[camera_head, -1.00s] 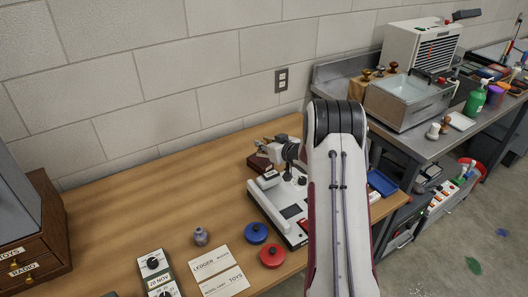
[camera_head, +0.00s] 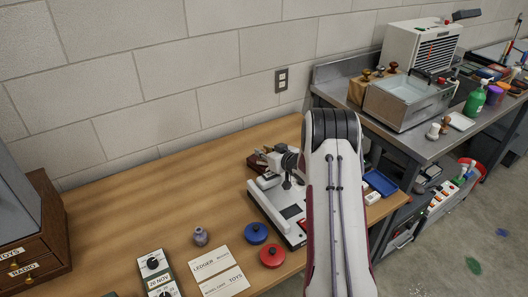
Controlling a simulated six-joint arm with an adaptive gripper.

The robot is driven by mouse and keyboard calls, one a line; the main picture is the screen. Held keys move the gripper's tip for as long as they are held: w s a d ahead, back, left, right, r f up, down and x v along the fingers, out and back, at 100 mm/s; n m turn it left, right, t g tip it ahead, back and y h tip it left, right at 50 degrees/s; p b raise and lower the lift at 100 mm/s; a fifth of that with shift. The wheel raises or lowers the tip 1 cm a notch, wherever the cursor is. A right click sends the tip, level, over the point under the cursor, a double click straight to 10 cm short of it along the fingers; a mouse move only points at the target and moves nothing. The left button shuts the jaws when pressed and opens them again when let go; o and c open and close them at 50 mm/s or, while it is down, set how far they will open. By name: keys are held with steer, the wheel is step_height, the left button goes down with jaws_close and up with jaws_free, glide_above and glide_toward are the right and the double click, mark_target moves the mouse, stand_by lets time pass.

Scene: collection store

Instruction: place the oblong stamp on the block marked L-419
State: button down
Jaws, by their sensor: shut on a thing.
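My gripper (camera_head: 285,172) is small in the head view, left of my arm's top, above the white machine on the wooden table. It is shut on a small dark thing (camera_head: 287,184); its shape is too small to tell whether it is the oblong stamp. My arm hides part of this area. I cannot read the mark L-419 on anything, and cannot tell which thing is that block.
The white machine (camera_head: 262,205) with a dark panel stands under the gripper. A blue tray (camera_head: 380,183) is right of my arm.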

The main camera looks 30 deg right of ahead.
steer(key=shift+f, duration=0.1)
steer(key=c, duration=1.8)
jaws_free()
steer(key=shift+c, duration=0.2)
steer(key=v, duration=1.2)
steer(key=shift+r, duration=0.25)
